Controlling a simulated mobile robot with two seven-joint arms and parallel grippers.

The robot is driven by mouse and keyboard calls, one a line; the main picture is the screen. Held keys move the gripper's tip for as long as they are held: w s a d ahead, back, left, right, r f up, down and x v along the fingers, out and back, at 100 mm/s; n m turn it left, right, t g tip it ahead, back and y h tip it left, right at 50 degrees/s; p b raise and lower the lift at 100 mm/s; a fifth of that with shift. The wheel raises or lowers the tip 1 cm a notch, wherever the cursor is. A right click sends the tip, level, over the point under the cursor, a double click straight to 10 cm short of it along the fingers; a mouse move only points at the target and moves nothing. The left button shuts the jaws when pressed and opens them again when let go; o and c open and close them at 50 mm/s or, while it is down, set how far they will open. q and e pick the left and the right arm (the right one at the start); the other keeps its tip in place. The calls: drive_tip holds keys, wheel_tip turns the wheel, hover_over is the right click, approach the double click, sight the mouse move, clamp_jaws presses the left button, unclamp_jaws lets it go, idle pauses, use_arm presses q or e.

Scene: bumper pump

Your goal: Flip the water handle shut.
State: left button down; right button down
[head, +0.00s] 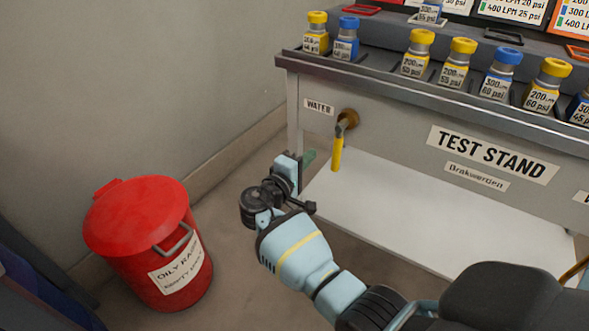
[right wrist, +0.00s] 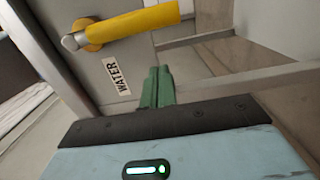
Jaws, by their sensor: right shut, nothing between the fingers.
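The yellow water handle (head: 337,152) hangs down from a brass fitting (head: 348,117) on the front panel of the test stand, just right of the WATER label (head: 319,106). In the right wrist view the handle (right wrist: 135,24) lies across the top, beyond the fingertips. My right gripper (head: 309,159) is left of the handle's lower part. Its green fingers (right wrist: 157,88) are shut together and empty, with a visible gap to the handle in the right wrist view. My left gripper is not in view.
A red lidded bin (head: 147,243) stands on the floor at the left. Several yellow- and blue-capped bottles sit on top of the test stand (head: 400,115). A white shelf (head: 400,215) spreads below the panel. The floor between bin and stand is clear apart from my arm.

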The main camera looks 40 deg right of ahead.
sight(337, 154)
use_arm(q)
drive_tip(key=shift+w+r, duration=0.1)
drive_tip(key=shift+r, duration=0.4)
use_arm(e)
drive_tip(key=shift+s+d, duration=0.45)
drive_tip(key=shift+s, duration=0.3)
drive_tip(key=shift+s+d, duration=0.4)
drive_tip(key=shift+s, duration=0.35)
use_arm(q)
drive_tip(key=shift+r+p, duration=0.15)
drive_tip(key=shift+p, duration=0.2)
use_arm(e)
drive_tip(key=shift+d, duration=0.1)
